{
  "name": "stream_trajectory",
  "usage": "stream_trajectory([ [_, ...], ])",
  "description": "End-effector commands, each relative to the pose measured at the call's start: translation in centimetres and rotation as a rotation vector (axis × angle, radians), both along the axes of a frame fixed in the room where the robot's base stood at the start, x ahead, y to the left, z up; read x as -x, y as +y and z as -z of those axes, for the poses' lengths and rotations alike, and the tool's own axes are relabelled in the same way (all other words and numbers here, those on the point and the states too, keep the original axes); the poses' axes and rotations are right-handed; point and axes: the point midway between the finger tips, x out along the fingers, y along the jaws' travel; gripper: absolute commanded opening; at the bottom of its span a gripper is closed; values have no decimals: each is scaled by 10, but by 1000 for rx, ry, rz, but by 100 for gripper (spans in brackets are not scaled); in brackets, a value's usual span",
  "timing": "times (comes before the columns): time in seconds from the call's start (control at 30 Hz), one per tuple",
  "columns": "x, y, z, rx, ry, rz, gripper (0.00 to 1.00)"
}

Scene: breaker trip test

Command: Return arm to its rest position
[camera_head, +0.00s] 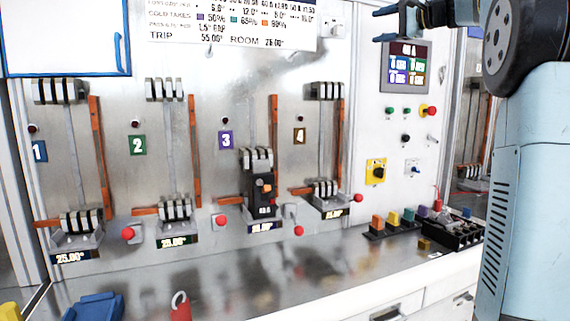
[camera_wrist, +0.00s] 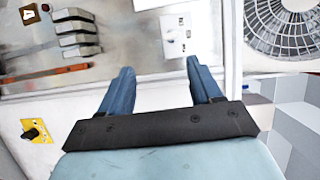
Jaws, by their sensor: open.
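My gripper (camera_wrist: 158,88) shows in the wrist view with its two blue fingers spread apart and nothing between them. In the head view my gripper (camera_head: 384,25) is high at the top, in front of the panel and above the display (camera_head: 405,67). My light blue arm fills the right side of that view. Behind the fingers, the wrist view shows the panel with a white socket plate (camera_wrist: 180,35). The gripper is apart from the breakers. A black breaker (camera_head: 262,190) with an orange part sits in bay 3.
Bays 1, 2 and 4 show no such breaker. Red knobs (camera_head: 128,234) stand out along the panel's lower part. Coloured blocks (camera_head: 393,220) and a black terminal unit (camera_head: 452,234) stand at the counter's right.

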Motion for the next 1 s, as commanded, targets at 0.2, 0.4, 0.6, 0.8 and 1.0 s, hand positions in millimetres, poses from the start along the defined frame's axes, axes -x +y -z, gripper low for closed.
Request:
stream_trajectory([
  [0.2, 42, 48, 61, 190, 103, 10, 64],
  [0.4, 99, 85, 138, 424, 198, -3, 64],
  [0.6, 167, 108, 218, 676, 266, -41, 64],
  [0.8, 240, 116, 301, 944, 305, -108, 64],
  [1.0, 312, 111, 382, 1218, 309, -199, 64],
])
